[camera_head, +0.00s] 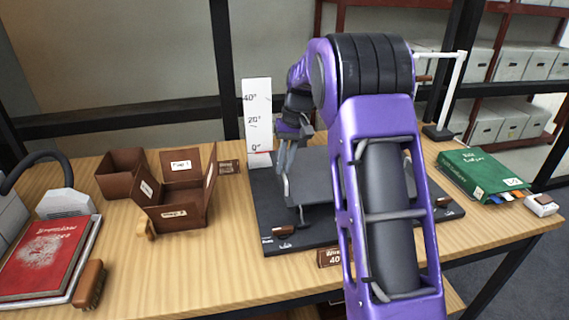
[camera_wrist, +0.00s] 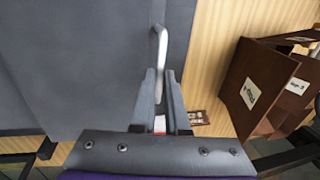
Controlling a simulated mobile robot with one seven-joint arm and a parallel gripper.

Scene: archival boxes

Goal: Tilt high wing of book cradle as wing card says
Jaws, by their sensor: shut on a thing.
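The book cradle has a dark base (camera_head: 370,223) and a grey wing (camera_head: 312,183), which looks nearly flat; my arm hides much of it. The wing also fills the left of the wrist view (camera_wrist: 70,60). My gripper (camera_head: 286,165) is at the wing's left edge. In the wrist view my gripper (camera_wrist: 162,78) is shut on a thin metal handle (camera_wrist: 158,45) at that edge. A white angle scale (camera_head: 257,112) marked 0°, 20° and 40° stands behind, with a red mark near 0°. The wing card (camera_head: 331,257) at the front reads "40", partly hidden.
Brown boxes (camera_head: 176,212) stand left of the cradle. A red book (camera_head: 45,258) and a brush (camera_head: 89,285) lie at far left. Bare table shows front left.

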